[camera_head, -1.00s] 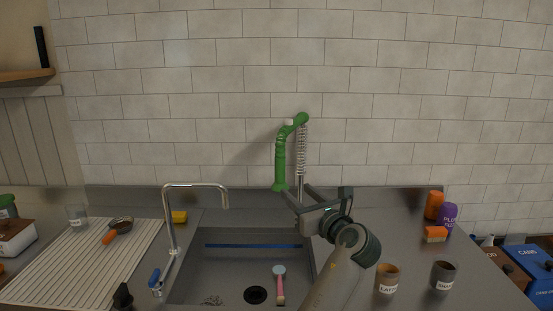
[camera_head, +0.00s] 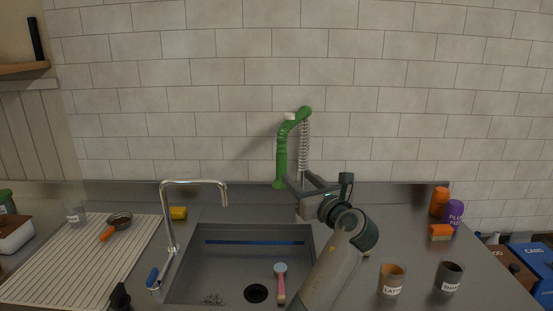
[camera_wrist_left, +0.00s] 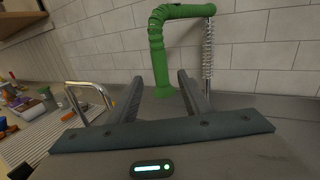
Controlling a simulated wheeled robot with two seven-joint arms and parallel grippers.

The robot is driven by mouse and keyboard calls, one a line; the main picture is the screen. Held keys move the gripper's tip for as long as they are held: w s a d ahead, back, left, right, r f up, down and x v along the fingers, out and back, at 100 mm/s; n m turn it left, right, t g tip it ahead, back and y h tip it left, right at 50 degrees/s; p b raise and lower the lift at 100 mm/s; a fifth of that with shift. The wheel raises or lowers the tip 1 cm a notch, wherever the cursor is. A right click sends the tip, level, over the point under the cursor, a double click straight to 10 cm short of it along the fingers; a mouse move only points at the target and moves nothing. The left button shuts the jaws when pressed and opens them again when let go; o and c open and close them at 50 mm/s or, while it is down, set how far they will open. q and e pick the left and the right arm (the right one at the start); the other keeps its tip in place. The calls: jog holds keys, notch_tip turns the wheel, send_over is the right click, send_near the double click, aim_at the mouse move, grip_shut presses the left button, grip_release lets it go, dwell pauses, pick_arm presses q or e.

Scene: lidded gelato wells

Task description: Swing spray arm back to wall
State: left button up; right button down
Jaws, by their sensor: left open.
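My left gripper (camera_head: 298,178) is open and empty, just below and right of the green lower end. In the left wrist view the green spray arm (camera_wrist_left: 158,60) appears beyond and between my two open fingers (camera_wrist_left: 160,76), with the spring (camera_wrist_left: 208,50) to the right. I cannot tell whether the fingers touch it. My right gripper is not in view.
A chrome tap (camera_head: 195,183) arches over the sink (camera_head: 215,265) on the left. A ribbed drainboard (camera_head: 75,265) lies further left.

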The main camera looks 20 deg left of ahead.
aim_at(278, 161)
pick_arm(q)
jog(key=p+x, duration=0.3)
jog(key=x, duration=1.1)
jog(key=shift+p, duration=0.4)
jog(key=shift+x, duration=0.85)
grip_shut()
jog(key=shift+a, duration=0.1)
